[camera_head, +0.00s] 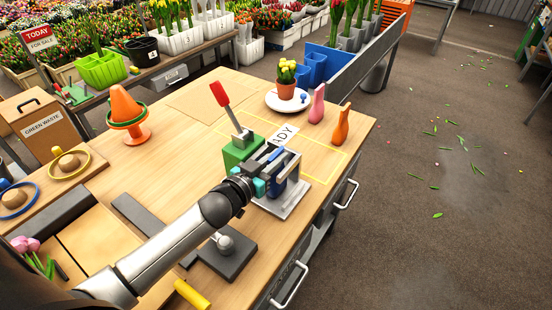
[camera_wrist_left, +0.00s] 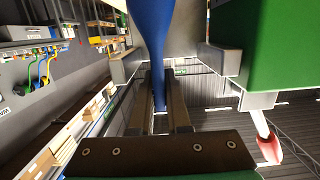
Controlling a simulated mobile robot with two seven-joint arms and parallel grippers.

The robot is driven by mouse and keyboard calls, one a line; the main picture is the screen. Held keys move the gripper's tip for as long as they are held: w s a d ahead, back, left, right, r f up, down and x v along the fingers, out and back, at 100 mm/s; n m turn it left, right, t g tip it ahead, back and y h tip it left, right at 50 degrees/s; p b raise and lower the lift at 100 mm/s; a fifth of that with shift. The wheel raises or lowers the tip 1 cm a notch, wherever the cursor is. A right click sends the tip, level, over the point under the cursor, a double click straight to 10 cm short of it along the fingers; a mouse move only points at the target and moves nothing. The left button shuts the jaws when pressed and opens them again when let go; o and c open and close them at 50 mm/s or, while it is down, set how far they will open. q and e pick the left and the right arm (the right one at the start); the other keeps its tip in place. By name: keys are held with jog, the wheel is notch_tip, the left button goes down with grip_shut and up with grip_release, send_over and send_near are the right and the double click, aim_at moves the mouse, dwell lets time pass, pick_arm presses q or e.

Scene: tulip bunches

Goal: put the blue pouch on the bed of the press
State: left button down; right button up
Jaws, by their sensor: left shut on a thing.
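The press has a green body (camera_head: 240,150), a red-handled lever (camera_head: 220,93) and a pale grey bed (camera_head: 287,207). My left gripper (camera_head: 276,164) is over the bed, beside the green body, and is shut on the blue pouch (camera_head: 293,172). In the left wrist view the pouch (camera_wrist_left: 152,40) stands out between the two dark fingers (camera_wrist_left: 160,100). The press's green body (camera_wrist_left: 268,45) and red lever handle (camera_wrist_left: 269,149) show at the right there. The gripper hides much of the pouch and the bed; I cannot tell whether they touch. My right gripper is not in view.
A READY sign (camera_head: 284,137) lies behind the press within a yellow outline. An orange cone (camera_head: 125,106) is at left. A dark base with a grey knob (camera_head: 224,242) is in front.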

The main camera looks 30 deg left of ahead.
pick_arm(q)
jog(key=c, duration=1.3)
grip_release()
jog(key=shift+f, duration=0.15)
jog(key=shift+c, duration=0.2)
jog(key=o, duration=0.4)
jog(key=shift+o, duration=0.2)
jog(key=shift+r, duration=0.25)
jog(key=shift+s+f, duration=0.1)
jog(key=shift+s, duration=0.25)
jog(key=p+v, duration=0.1)
jog(key=v, duration=1)
jog(key=shift+s+p, duration=0.15)
jog(key=shift+p, duration=0.25)
